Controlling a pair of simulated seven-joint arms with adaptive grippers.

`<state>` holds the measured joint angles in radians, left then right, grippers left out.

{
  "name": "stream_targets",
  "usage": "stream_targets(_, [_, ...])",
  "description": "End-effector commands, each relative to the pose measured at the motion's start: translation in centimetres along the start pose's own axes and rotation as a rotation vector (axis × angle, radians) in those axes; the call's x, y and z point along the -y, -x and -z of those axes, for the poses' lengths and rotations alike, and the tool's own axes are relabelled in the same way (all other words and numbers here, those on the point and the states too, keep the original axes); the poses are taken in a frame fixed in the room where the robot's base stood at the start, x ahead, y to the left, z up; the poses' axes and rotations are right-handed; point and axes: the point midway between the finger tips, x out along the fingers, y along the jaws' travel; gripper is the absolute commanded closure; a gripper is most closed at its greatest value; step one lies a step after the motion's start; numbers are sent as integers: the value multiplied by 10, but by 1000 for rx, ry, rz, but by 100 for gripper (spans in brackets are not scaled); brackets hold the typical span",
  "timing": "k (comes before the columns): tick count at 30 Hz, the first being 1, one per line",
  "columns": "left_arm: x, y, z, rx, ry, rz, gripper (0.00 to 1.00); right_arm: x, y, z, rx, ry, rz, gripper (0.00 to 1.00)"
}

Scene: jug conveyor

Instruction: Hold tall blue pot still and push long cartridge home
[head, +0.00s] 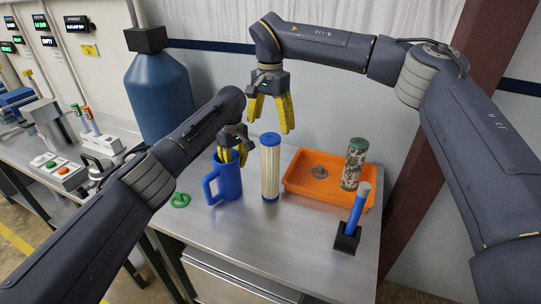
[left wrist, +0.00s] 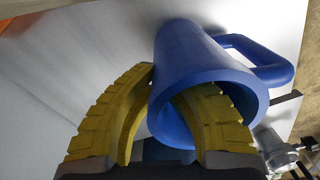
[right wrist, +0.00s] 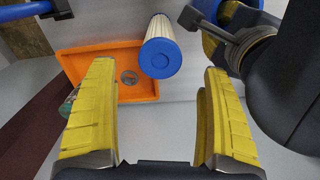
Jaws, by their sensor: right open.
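The tall blue pot (head: 228,186) is a handled jug standing upright on the grey table, also in the left wrist view (left wrist: 185,55). My left gripper (head: 232,157) is closed across its wall, one yellow finger inside the mouth and the other outside; in the left wrist view the gripper (left wrist: 160,85) hides part of the rim. The long cartridge (head: 270,168), white and pleated with blue end caps, stands upright just right of the pot. My right gripper (head: 272,125) is open and empty above the cartridge; in the right wrist view the cartridge's cap (right wrist: 160,58) shows beyond the fingers.
An orange tray (head: 300,190) behind and right holds a grey ring part (head: 319,172) and a dirty cartridge (head: 353,165). The front middle is clear.

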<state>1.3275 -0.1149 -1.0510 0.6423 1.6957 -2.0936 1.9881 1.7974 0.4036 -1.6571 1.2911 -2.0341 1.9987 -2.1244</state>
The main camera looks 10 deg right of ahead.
Motion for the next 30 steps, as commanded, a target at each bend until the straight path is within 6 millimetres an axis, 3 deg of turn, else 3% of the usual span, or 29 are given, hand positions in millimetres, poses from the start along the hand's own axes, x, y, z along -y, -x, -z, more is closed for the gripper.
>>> stream_targets(11, [1,-2,0,1,1,3,100,0,-1,-1,-8,1,-1,18])
stream_targets(24, [1,-2,0,1,1,3,100,0,-23,-13,-325,1,-9,18])
stream_targets(30, [1,-2,0,1,1,3,100,-2,-34,-13,-387,2,-1,18])
